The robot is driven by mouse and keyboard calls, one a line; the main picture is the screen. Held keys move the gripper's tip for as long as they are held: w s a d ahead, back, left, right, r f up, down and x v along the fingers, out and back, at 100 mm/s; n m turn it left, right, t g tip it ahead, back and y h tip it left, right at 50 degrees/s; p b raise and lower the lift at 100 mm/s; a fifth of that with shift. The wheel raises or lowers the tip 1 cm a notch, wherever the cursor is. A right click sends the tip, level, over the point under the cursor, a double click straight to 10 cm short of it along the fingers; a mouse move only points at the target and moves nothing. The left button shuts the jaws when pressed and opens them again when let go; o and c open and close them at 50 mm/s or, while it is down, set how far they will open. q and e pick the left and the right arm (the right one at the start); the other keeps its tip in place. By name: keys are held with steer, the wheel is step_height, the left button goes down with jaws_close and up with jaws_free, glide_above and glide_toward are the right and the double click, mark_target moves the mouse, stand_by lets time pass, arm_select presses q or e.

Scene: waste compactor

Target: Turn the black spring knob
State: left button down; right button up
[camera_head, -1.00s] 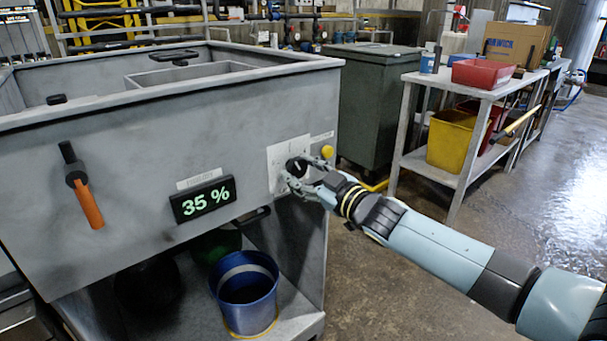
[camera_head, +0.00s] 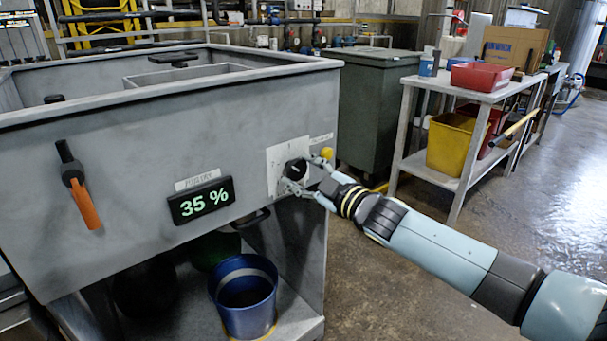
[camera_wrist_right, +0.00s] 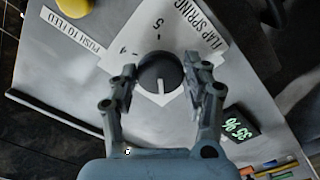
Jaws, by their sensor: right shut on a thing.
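The black spring knob (camera_head: 295,169) sits on a white dial plate (camera_head: 275,166) on the front of the grey compactor. In the right wrist view, the round knob (camera_wrist_right: 160,73) has a pale pointer line aimed down, toward the gripper's palm. The plate (camera_wrist_right: 190,32) there reads "FLAP SPRING" and shows a 5. My right gripper (camera_head: 304,173) is at the knob, its fingers on opposite sides of it. In the wrist view my right gripper (camera_wrist_right: 162,78) is shut on the knob. My left gripper is not in view.
A 35 % display (camera_head: 201,201) and an orange-handled lever (camera_head: 80,196) are on the compactor's front. A yellow button (camera_head: 327,153) sits close to the knob. A blue bucket (camera_head: 245,298) stands below. A workbench (camera_head: 440,170) stands at right, with clear floor beside it.

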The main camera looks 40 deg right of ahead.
steer(key=o, duration=1.1)
steer(key=shift+o, duration=0.2)
steer(key=s+d, duration=0.1)
steer(key=s, duration=1.1)
steer(key=shift+a, duration=0.1)
